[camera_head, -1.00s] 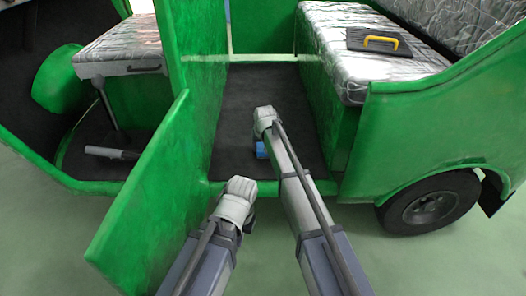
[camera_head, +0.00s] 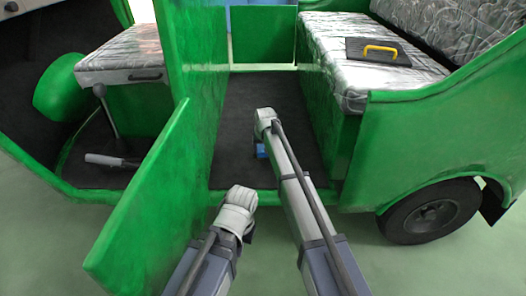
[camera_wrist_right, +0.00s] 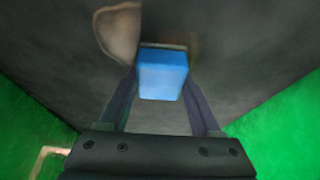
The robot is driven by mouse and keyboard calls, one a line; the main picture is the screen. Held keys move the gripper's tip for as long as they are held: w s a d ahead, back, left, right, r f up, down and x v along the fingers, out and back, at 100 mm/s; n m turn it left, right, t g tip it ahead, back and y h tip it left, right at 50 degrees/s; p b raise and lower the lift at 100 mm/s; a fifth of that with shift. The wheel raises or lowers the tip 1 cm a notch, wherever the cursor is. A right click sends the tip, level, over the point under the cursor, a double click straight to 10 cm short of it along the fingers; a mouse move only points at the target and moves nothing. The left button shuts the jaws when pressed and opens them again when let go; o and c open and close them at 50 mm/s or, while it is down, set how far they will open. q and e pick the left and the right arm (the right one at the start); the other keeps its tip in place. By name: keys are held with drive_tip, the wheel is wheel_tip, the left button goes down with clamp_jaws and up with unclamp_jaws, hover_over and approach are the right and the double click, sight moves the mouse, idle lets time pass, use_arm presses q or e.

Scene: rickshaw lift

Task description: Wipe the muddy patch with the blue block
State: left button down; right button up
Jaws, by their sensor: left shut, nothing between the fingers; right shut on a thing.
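The blue block (camera_head: 261,150) is low over the dark floor (camera_head: 240,100) of the green rickshaw, between my right gripper's fingers. My right gripper (camera_wrist_right: 162,75) is shut on the block; its fingers are mostly hidden behind my arm in the head view. In the right wrist view the blue block (camera_wrist_right: 162,76) is at the centre. A brownish smear (camera_wrist_right: 118,32), which looks like the muddy patch, lies on the floor just beyond and left of it. I cannot tell whether the block touches the floor. My left gripper (camera_head: 247,228) is shut and empty, outside the doorway.
An open green door panel (camera_head: 145,205) stands left of my arms. A silver-covered seat (camera_head: 335,50) with a dark, yellow-handled case (camera_head: 365,54) is right of the floor. A wheel (camera_head: 430,213) is at the lower right. A lever (camera_head: 112,160) is at the left.

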drive_tip(key=shift+w, duration=2.05)
drive_tip(key=shift+r, duration=0.15)
wheel_tip(320, 180, up, 6)
drive_tip(key=p, duration=0.6)
wheel_tip(320, 180, up, 3)
drive_tip(key=p, duration=0.3)
